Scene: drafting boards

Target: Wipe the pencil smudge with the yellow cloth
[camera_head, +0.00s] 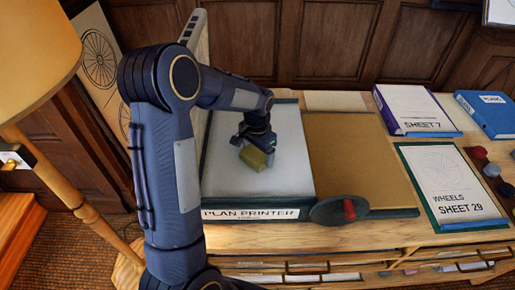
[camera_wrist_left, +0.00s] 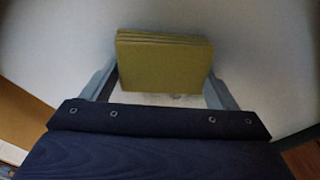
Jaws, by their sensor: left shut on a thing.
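The yellow cloth (camera_head: 253,158) is a folded block in the jaws of my left gripper (camera_head: 259,150), over the pale top of the plan printer (camera_head: 222,172). In the left wrist view, the folded cloth (camera_wrist_left: 163,65) sits between the two grey fingers of the left gripper (camera_wrist_left: 160,82), with its layered edge showing. A faint grey mark (camera_wrist_left: 180,97), possibly the pencil smudge, shows on the pale surface just below the cloth. The cloth and gripper may hide more of it. I cannot tell whether the cloth touches the surface. My right gripper is out of view.
A brown board (camera_head: 350,160) and a dark wheel with a red knob (camera_head: 340,209) are right of the pale top. Sheet 29 (camera_head: 450,185), Sheet 7 (camera_head: 415,107) and a blue plans binder (camera_head: 489,112) lie farther right. A lamp (camera_head: 35,50) stands at left.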

